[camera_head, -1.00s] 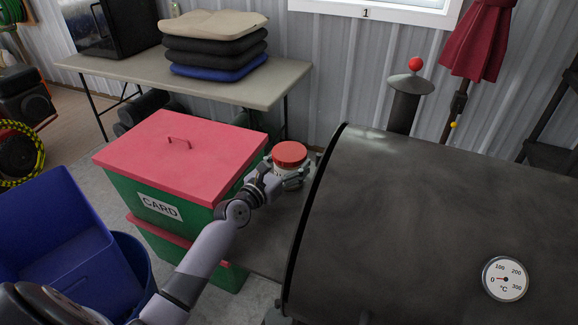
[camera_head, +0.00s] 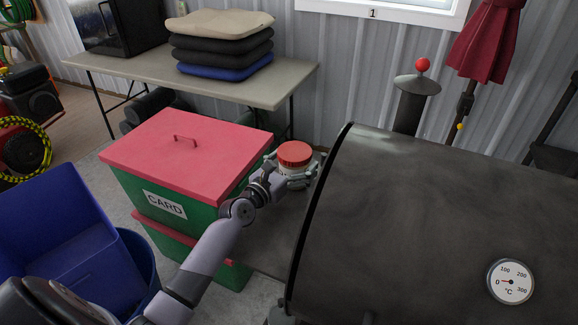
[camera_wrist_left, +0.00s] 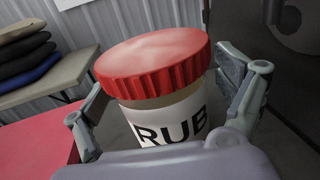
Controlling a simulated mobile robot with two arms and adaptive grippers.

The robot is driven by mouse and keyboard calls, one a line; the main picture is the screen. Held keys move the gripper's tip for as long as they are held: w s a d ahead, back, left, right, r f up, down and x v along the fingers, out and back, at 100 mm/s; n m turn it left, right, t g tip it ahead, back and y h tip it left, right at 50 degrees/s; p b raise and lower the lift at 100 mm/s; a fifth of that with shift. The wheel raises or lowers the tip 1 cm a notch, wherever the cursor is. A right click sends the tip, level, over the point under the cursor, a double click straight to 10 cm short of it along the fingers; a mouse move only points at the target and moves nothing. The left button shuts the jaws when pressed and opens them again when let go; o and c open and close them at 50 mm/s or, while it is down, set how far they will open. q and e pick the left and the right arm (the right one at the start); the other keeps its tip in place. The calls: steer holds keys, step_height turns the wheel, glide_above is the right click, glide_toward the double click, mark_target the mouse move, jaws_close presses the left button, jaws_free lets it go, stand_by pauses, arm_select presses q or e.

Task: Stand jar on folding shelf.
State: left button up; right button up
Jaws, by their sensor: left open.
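The jar (camera_head: 295,156) has a red ridged lid and a white label reading "RUB". It stands upright on the dark folding shelf (camera_head: 279,226) at the left side of the smoker. My left gripper (camera_head: 291,178) is open, with its fingers on either side of the jar. In the left wrist view the jar (camera_wrist_left: 165,85) fills the middle between the spread fingers (camera_wrist_left: 165,105), and a gap shows at the right finger. The jar's base is hidden by the gripper. My right gripper is in neither view.
The large dark smoker (camera_head: 430,220) with a dial stands close on the right. Green crates with a red lid (camera_head: 185,150), marked "CARD", stand left of the shelf. A blue bin (camera_head: 60,235) is at lower left. A table (camera_head: 255,92) with cushions stands behind.

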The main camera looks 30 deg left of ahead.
arm_select(q)
steer(key=shift+s, duration=0.35)
steer(key=s, duration=0.3)
steer(key=s+a, duration=0.1)
steer(key=s, duration=0.7)
steer(key=shift+s+a+r, duration=0.1)
steer(key=shift+s+a, duration=0.05)
steer(key=shift+a, duration=0.2)
